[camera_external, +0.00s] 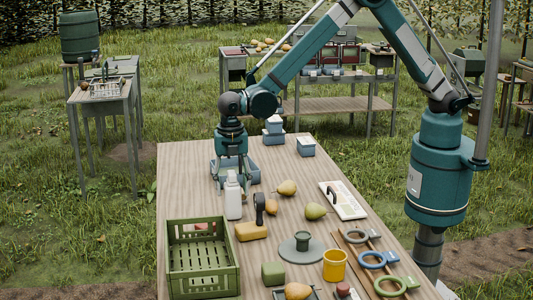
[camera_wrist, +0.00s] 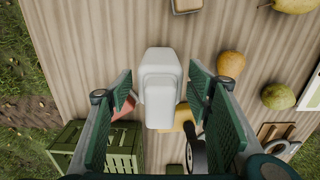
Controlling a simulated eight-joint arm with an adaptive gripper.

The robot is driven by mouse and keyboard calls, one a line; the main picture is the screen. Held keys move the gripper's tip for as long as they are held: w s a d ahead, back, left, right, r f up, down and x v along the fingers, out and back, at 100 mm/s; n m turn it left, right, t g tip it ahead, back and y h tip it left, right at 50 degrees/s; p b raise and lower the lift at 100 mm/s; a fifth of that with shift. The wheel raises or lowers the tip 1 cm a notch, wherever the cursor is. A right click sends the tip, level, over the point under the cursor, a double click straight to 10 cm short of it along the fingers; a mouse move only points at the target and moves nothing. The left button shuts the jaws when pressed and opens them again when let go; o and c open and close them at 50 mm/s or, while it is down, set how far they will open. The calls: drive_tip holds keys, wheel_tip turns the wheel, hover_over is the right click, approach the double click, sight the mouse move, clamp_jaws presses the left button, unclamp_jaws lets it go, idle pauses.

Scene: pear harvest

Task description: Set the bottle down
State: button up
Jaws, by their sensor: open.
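The white bottle (camera_external: 233,200) stands upright on the wooden table, right of the green crate's far corner. In the wrist view the bottle (camera_wrist: 160,88) shows from above, between my two green finger pads. My gripper (camera_external: 232,174) is open, its fingers pointing down just behind and around the bottle's top in the external view. Gaps show on both sides of the bottle in the wrist view, so the pads appear clear of it. The far side of the bottle is hidden.
The green crate (camera_external: 203,255) stands at the table's front left. A yellow block (camera_external: 251,231) with a dark-handled tool lies close right of the bottle. Pears (camera_external: 315,211), a grey round base (camera_external: 302,248) and a yellow cup (camera_external: 334,265) lie further right. A blue tray sits behind my gripper.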

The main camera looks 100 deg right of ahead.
wheel_tip(320, 180, up, 11)
drive_tip(key=shift+f, duration=0.1)
idle(0.4)
idle(0.7)
drive_tip(key=shift+s+d+r, duration=0.15)
drive_tip(key=shift+s+r, duration=0.1)
drive_tip(key=shift+r, duration=0.15)
drive_tip(key=s+d+r+m+t, duration=0.2)
drive_tip(key=s+d+r+m, duration=0.2)
drive_tip(key=s+r, duration=0.65)
drive_tip(key=s+d+r+m+t, duration=0.1)
drive_tip(key=s+d+r+m, duration=0.25)
drive_tip(key=s+r, duration=0.65)
drive_tip(key=s+d+f+m+t, duration=0.1)
drive_tip(key=s+m, duration=0.4)
drive_tip(key=s, duration=0.8)
drive_tip(key=s+d+f+m+t, duration=0.2)
drive_tip(key=s+m, duration=0.3)
drive_tip(key=s, duration=0.9)
drive_tip(key=shift+d+t, duration=0.6)
drive_tip(key=shift+d, duration=0.05)
